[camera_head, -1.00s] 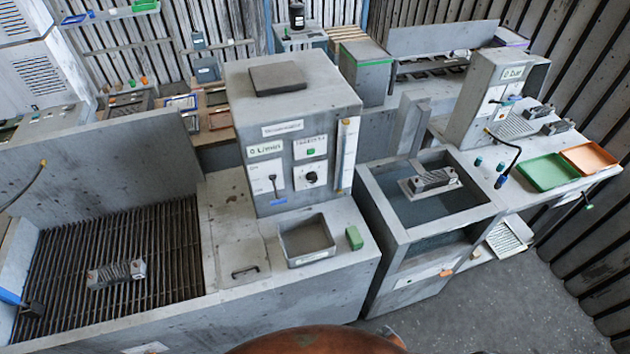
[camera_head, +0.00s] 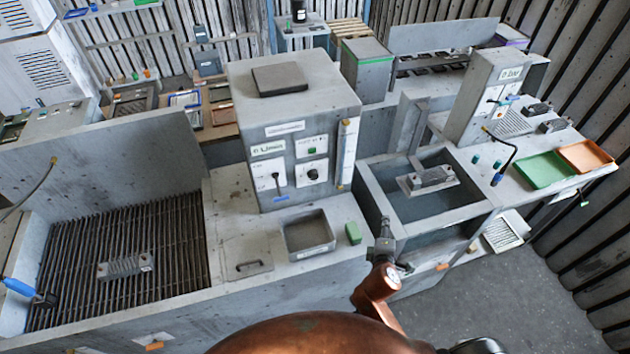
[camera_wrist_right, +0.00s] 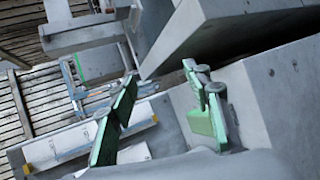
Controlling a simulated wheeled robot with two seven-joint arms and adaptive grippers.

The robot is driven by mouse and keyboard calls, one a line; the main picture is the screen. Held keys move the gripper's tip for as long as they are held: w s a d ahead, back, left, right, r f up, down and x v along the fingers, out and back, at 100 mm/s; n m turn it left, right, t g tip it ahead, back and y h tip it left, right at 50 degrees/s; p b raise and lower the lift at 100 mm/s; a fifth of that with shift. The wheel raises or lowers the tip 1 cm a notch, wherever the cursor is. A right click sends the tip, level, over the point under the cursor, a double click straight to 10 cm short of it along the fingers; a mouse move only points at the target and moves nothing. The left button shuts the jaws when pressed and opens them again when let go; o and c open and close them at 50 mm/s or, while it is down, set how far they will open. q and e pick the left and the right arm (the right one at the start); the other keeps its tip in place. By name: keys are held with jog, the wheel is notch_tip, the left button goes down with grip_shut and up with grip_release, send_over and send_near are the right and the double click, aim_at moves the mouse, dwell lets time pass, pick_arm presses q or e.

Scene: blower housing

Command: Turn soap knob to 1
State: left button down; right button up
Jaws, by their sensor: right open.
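A grey control box (camera_head: 300,120) stands on the middle counter. A round black knob (camera_head: 313,174) is on the right of its front panel, below a small green button (camera_head: 311,150); its setting is too small to read. A lever switch (camera_head: 277,181) is to the left of the knob. My right gripper (camera_head: 384,238) is in front of the counter's right end, lower than the knob and to its right, apart from it. In the right wrist view its green fingers (camera_wrist_right: 162,108) are spread, with nothing clearly held between them. My left gripper is not in view.
A grey open tray (camera_head: 308,236) and a green block (camera_head: 353,233) sit on the counter before the box. A tank (camera_head: 375,195) with a metal part (camera_head: 430,178) stands to the right. A slatted basin (camera_head: 180,265) holds another part (camera_head: 124,267) at left.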

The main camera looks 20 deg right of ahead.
jog(key=w+a+r+n+t, duration=0.2)
jog(key=w+a+r+n, duration=0.1)
jog(key=w+n, duration=0.15)
jog(key=n+t+y, duration=0.5)
jog(key=n+y, duration=0.1)
jog(key=n, duration=0.9)
send_near(314, 179)
jog(key=w, duration=0.7)
jog(key=shift+r, duration=0.2)
jog(key=shift+w, duration=0.75)
jog(key=c, duration=1.2)
